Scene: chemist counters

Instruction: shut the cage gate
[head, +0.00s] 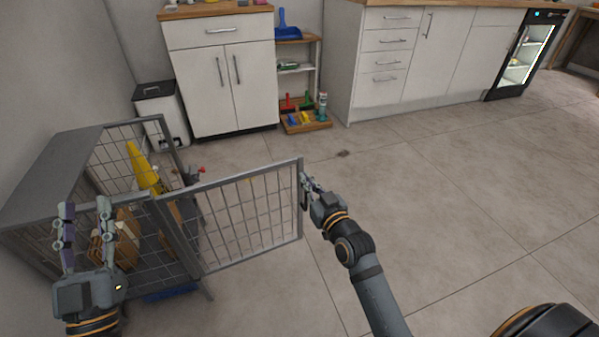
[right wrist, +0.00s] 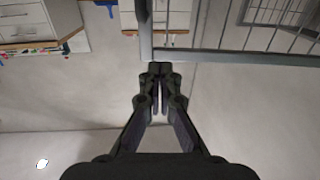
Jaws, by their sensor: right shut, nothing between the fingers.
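The grey wire cage (head: 60,160) stands at the left in the head view. Its mesh gate (head: 245,212) stands open, swung out to the right from the cage front. In the right wrist view the gate's frame (right wrist: 235,57) crosses the top right. My right gripper (head: 305,184) is shut and empty beside the gate's free upright edge. In the right wrist view its fingertips (right wrist: 160,70) lie at the frame's corner; I cannot tell if they touch. My left gripper (head: 85,207) is open and empty, in front of the cage's near side.
A yellow cone (head: 144,170) and cardboard boxes (head: 122,240) are inside the cage. A white bin (head: 161,117) and a white cabinet (head: 226,88) stand behind it. The floor (head: 430,190) to the right is clear.

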